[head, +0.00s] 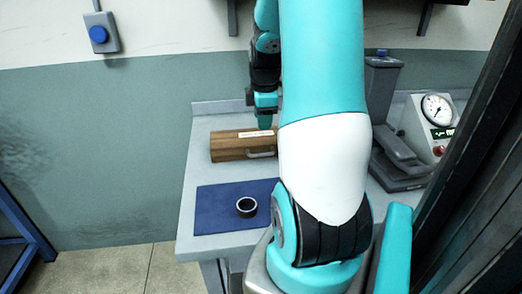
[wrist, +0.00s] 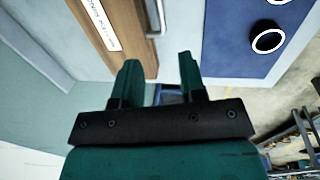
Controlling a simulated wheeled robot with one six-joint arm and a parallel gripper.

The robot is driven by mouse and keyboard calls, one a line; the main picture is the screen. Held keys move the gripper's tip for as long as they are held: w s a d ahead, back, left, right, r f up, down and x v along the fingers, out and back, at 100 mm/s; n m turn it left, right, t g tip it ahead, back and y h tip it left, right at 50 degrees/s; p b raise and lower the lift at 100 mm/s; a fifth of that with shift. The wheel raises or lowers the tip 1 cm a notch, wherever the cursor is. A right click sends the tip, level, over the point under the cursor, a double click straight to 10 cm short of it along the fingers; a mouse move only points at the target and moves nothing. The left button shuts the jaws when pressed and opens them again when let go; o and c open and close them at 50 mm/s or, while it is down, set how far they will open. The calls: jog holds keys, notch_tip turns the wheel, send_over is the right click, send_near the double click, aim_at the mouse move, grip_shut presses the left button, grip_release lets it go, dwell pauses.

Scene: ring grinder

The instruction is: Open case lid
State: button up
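The case (head: 228,148) is a brown wooden box on the grey bench, with a white label and a metal handle (head: 262,154) on its front side. Its lid looks shut. My arm hides the case's right end in the head view. My gripper (head: 264,122) is at the back edge of the case, pointing down; contact cannot be told. In the wrist view, my gripper (wrist: 157,75) shows two teal fingers apart with nothing between them. The case (wrist: 135,55) with its label and handle shows beyond the fingers.
A blue mat (head: 212,214) with a dark ring (head: 246,207) lies in front of the case. A grey machine (head: 400,160) and a gauge box (head: 435,115) stand at the right of the bench (head: 200,130). A dark frame runs along the right edge.

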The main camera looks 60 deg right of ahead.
aim_at(261, 154)
jog(key=f, duration=0.4)
jog(key=w+d+f, duration=0.1)
jog(key=f, duration=0.7)
jog(key=shift+w+d, duration=0.2)
jog(key=shift+d, duration=0.1)
jog(key=shift+c, duration=0.2)
grip_shut()
